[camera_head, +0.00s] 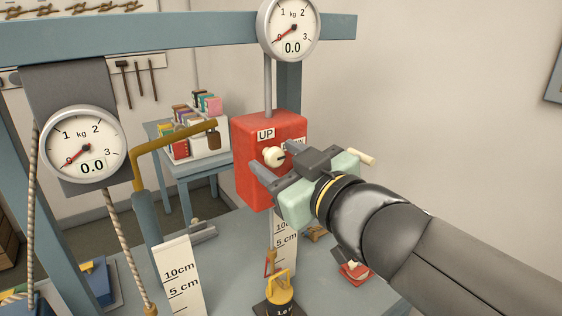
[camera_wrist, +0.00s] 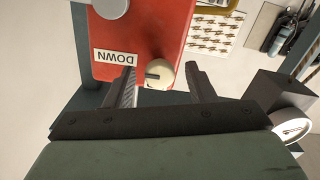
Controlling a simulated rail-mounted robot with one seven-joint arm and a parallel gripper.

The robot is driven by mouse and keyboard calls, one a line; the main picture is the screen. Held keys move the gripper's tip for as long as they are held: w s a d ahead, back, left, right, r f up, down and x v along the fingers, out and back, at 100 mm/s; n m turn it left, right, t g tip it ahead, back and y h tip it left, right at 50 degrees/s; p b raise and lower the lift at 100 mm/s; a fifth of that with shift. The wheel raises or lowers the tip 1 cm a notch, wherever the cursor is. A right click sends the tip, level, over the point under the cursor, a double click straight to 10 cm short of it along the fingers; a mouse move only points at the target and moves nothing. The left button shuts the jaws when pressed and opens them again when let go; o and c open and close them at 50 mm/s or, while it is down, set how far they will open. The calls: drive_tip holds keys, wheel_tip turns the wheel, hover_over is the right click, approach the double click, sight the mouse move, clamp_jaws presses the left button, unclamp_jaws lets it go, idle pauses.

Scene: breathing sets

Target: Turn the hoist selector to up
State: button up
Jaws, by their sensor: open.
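The red hoist box (camera_head: 262,188) hangs under a dial gauge in the head view. It carries an UP label (camera_head: 265,134) and, to the right, a label partly hidden by my gripper. The selector (camera_head: 273,156) is a cream knob on the box's front. The wrist view shows the knob (camera_wrist: 160,78) beside an upside-down DOWN label (camera_wrist: 116,57); a dark mark sits on the knob's left part there. My gripper (camera_wrist: 161,90) is open, with one finger on each side of the knob. I cannot tell whether either finger touches it.
Two dial gauges (camera_head: 84,144) (camera_head: 289,28) read 0.0. A yellow-brown bent bar (camera_head: 175,143) stands left of the box. Below are height scales (camera_head: 180,280), a yellow weight (camera_head: 280,290) and a rope (camera_head: 125,250). A blue beam (camera_head: 180,36) crosses above.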

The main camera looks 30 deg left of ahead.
drive_tip(key=c, duration=1)
drive_tip(key=shift+n, duration=0.4)
drive_tip(key=n+b, duration=0.1)
drive_tip(key=n, duration=0.2)
drive_tip(key=shift+f+n+b, duration=0.15)
drive_tip(key=shift+n+b, duration=0.2)
drive_tip(key=shift+n, duration=0.05)
drive_tip(key=n+b, duration=0.1)
drive_tip(key=n, duration=0.3)
drive_tip(key=shift+b, duration=0.35)
drive_tip(key=n+b, duration=0.2)
drive_tip(key=n, duration=0.3)
drive_tip(key=shift+n, duration=0.4)
drive_tip(key=shift+n+b, duration=0.7)
drive_tip(key=shift+n, duration=1)
